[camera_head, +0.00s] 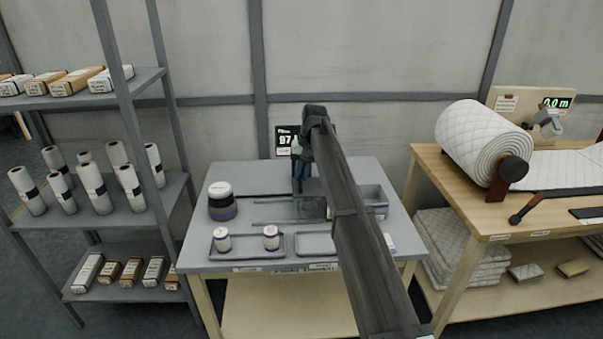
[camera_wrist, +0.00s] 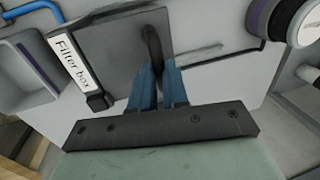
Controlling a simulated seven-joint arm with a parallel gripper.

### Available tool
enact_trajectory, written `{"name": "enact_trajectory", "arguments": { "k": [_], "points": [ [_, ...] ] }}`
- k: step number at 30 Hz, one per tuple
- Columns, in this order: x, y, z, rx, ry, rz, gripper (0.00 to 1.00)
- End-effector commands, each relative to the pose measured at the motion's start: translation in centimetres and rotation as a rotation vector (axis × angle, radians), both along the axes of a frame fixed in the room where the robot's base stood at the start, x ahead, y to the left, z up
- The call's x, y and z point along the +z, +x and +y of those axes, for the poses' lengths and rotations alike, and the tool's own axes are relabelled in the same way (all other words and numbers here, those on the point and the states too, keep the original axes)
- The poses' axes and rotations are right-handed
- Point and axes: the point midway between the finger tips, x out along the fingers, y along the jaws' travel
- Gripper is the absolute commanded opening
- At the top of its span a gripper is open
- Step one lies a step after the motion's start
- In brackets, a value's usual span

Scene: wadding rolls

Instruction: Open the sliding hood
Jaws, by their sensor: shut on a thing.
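The sliding hood is a dark grey flat panel (camera_wrist: 112,40) in the wrist view, with a dark arched handle (camera_wrist: 152,42) on it. My gripper (camera_wrist: 158,82) has its blue fingers closed around this handle. In the head view my gripper (camera_head: 300,172) is over the middle of the grey bench, and the hood (camera_head: 312,207) shows below it as a small dark box. Thin dark rails (camera_head: 268,223) run left from it across the bench top. My arm hides part of the hood's right side in the head view.
A purple-and-black jar (camera_head: 222,203) stands left of the rails. Small jars (camera_head: 222,240) sit in a front tray (camera_head: 247,254). An open grey bin (camera_head: 375,197) is right of the hood. A "Filter box" label (camera_wrist: 72,62) is beside the panel. A wooden bench with a wadding roll (camera_head: 480,140) stands right.

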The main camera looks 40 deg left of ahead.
Motion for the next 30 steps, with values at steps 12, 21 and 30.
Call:
{"name": "enact_trajectory", "arguments": {
  "k": [12, 21, 30],
  "points": [
    [0.0, -6.9, 7.0, 0.004, 0.001, 0.001, 0.00],
    [0.0, -9.0, 9.1, 0.000, 0.001, 0.000, 0.00],
    [0.0, -9.0, 9.1, 0.000, 0.001, 0.000, 0.19]
  ]
}}
